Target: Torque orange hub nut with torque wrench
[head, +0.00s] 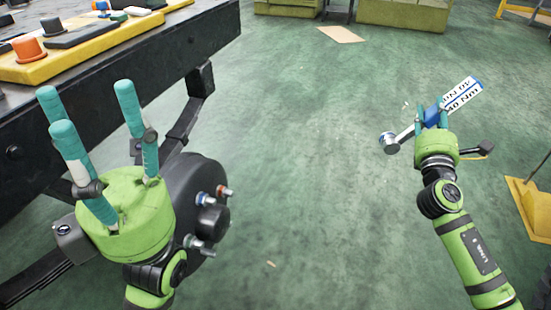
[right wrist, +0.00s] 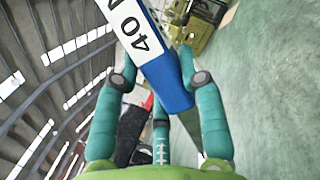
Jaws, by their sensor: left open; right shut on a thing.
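The black wheel hub (head: 183,190) hangs below the dark chassis, partly behind my left gripper. Studs stick out on its right side. My right gripper (head: 432,117) is shut on the blue part of the torque wrench (head: 461,96), well to the right of the hub. The wrench's round silver head points left, apart from the nuts. Its white "40 Nm" label shows in the right wrist view (right wrist: 132,35).
A dark chassis rail (head: 110,82) runs along the left, with a yellow tray (head: 85,55) of parts above it. Open green floor (head: 300,170) lies between my arms. A yellow floor plate (head: 530,205) is at the right edge. Green crates (head: 405,14) stand at the back.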

